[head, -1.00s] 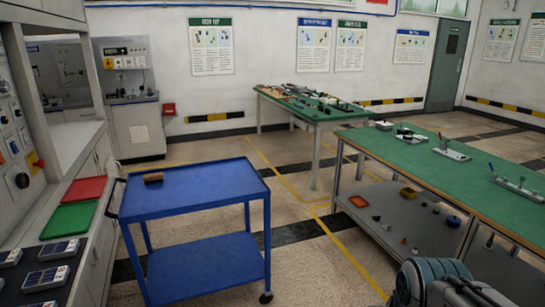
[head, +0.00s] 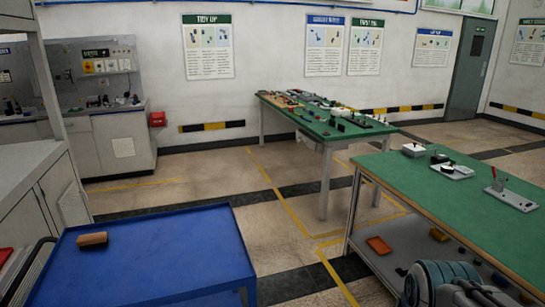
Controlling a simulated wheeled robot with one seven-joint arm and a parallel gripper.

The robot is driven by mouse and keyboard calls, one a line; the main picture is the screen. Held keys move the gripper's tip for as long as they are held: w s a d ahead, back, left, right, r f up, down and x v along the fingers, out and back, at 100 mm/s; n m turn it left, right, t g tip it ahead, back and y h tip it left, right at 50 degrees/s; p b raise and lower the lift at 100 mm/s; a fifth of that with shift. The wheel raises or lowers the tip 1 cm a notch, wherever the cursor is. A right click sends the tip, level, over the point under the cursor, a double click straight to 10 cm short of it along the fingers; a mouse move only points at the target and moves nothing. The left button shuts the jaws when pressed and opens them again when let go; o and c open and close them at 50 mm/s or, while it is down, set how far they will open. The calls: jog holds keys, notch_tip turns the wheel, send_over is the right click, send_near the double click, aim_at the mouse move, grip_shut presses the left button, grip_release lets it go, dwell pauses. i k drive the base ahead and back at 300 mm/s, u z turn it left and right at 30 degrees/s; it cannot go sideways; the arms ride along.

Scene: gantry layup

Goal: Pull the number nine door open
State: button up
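No door with a readable number nine shows. A grey-green door (head: 474,68) with a small dark window is shut in the back wall at the far right. Pale cabinet doors (head: 65,205) stand at the left, under a counter; one panel there seems to sit at an angle, but I cannot tell whether it is open. A ribbed grey-blue part of my arm shows at the bottom right. My gripper's fingers are not in view.
A blue cart (head: 165,255) with a brown block (head: 92,239) on top fills the lower left. A green-topped bench (head: 465,208) stands at right, and a green table (head: 330,128) with parts stands behind. Yellow-lined floor (head: 245,195) is clear between them.

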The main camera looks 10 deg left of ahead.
aim_at(59, 186)
jog(key=i, duration=2.6)
jog(key=u, duration=1.25)
jog(key=i, duration=2.75)
jog(key=u, duration=2.4)
jog(key=i, duration=1.3)
jog(key=z, duration=0.05)
